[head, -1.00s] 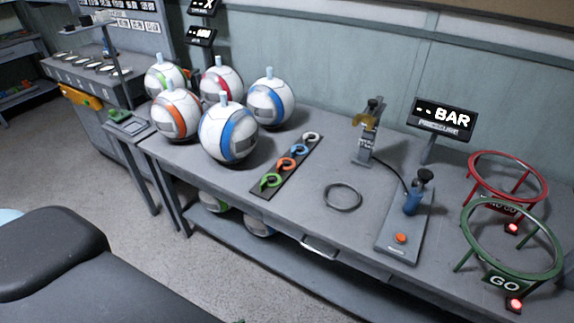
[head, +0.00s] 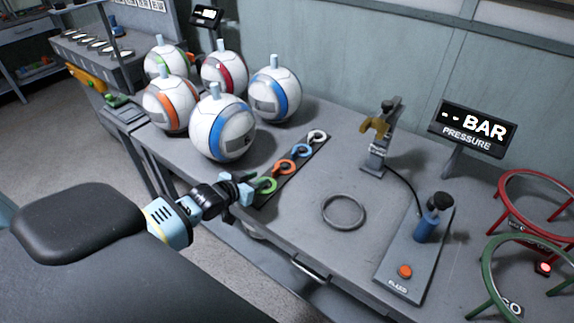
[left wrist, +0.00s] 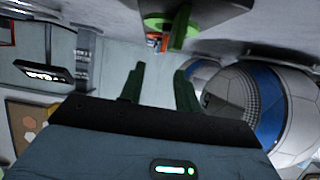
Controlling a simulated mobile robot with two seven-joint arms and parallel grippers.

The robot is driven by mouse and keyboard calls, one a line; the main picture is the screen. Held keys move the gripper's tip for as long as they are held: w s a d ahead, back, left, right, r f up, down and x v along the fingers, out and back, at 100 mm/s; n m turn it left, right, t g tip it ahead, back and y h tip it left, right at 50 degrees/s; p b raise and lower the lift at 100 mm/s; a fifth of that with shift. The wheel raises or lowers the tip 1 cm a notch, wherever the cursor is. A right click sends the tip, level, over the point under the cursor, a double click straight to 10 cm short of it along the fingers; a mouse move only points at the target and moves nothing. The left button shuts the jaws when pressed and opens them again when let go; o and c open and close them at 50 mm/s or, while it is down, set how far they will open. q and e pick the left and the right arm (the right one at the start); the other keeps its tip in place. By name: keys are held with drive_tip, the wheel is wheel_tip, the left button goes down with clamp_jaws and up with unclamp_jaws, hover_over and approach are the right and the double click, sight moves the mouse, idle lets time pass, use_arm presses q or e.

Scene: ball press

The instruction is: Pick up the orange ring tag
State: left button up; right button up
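The orange ring tag (head: 285,166) lies on a dark strip (head: 262,204) on the workbench, between the green ring tag (head: 264,185) and the blue ring tag (head: 301,151). A white ring tag (head: 317,136) is at the strip's far end. My left gripper (head: 246,188) is at the bench's front edge, beside the green ring tag and short of the orange one. In the left wrist view its fingers (left wrist: 160,78) are apart with nothing between them. The green tag (left wrist: 160,22) shows beyond them, with a small bit of orange (left wrist: 154,42) partly hidden. My right gripper is out of view.
Several white balls with coloured bands, one blue-banded (head: 222,128), stand left of the strip. A grey ring (head: 343,211) lies to its right. Further right are a pump (head: 430,225), a pressure display (head: 468,128) and red (head: 510,185) and green ring stands (head: 487,270).

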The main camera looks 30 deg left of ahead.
sight(273, 172)
use_arm(q)
drive_tip(key=shift+s+r, duration=0.1)
drive_tip(key=shift+s, duration=0.1)
drive_tip(key=shift+w+f, duration=0.25)
drive_tip(key=shift+w, duration=0.1)
drive_tip(key=shift+w+f, duration=0.15)
drive_tip(key=shift+w, duration=0.2)
drive_tip(key=shift+w+f+b, duration=0.2)
drive_tip(key=shift+w+b, duration=0.1)
drive_tip(key=shift+w, duration=0.3)
drive_tip(key=shift+w+f, duration=0.2)
drive_tip(key=shift+w, duration=0.1)
drive_tip(key=b+x, duration=0.1)
drive_tip(key=x, duration=0.2)
drive_tip(key=shift+a+f, duration=0.15)
drive_tip(key=shift+w+f, duration=0.1)
drive_tip(key=shift+w, duration=0.45)
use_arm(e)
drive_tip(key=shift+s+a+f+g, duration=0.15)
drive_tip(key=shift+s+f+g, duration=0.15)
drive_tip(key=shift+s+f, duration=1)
use_arm(q)
drive_tip(key=shift+c, duration=0.4)
